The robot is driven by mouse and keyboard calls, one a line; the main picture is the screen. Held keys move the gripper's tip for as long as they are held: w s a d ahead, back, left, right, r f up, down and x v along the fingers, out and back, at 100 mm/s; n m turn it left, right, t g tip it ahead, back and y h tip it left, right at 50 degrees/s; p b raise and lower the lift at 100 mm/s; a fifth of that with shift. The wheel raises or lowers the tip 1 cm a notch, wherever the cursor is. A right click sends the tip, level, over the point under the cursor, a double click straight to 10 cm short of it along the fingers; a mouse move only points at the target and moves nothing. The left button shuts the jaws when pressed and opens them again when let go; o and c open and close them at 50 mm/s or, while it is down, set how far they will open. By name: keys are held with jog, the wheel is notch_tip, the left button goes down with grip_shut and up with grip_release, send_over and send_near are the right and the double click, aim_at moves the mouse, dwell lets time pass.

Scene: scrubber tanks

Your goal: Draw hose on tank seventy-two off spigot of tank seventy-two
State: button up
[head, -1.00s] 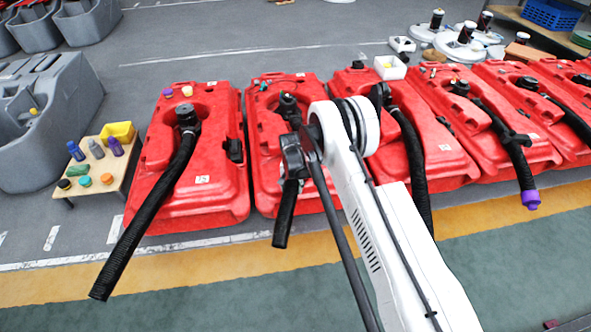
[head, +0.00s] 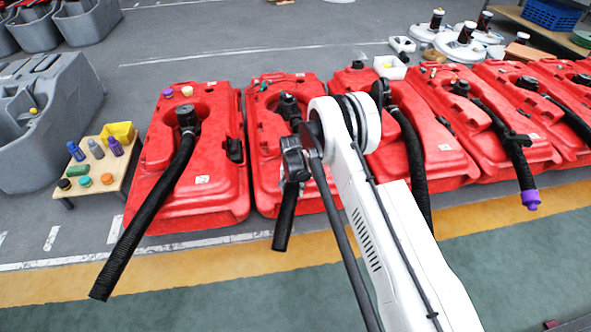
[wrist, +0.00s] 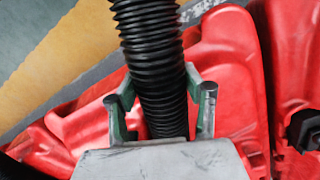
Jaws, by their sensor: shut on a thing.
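A black ribbed hose (head: 285,222) runs down the second red tank from the left (head: 262,140). Its upper end is at the dark spigot (head: 289,104). My arm hides the hose's middle, so I cannot tell whether it is still seated on the spigot. The number on this tank is hidden. In the wrist view the hose (wrist: 155,60) passes between the two green-and-grey fingers of my gripper (wrist: 160,95). My gripper is shut on the hose. The hose's lower end hangs past the tank's front edge.
Another red tank with a long black hose (head: 150,215) stands to the left, and more hosed red tanks stand close by on the right. A small wooden table (head: 98,182) with bottles and caps is at the left. The green floor in front is clear.

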aim_at(293, 193)
jog(key=shift+s+d+r, duration=0.1)
jog(key=shift+s+d, duration=0.05)
jog(key=shift+s, duration=0.65)
jog(key=shift+s+d, duration=0.1)
jog(key=shift+s, duration=0.7)
jog(key=o, duration=2)
jog(key=shift+r, duration=0.15)
jog(key=shift+r+p, duration=1.05)
jog(key=shift+r, duration=2.3)
jog(key=shift+r, duration=0.1)
jog(key=shift+r+p, duration=1.1)
jog(key=shift+r, duration=2.3)
jog(key=shift+w+r, duration=0.1)
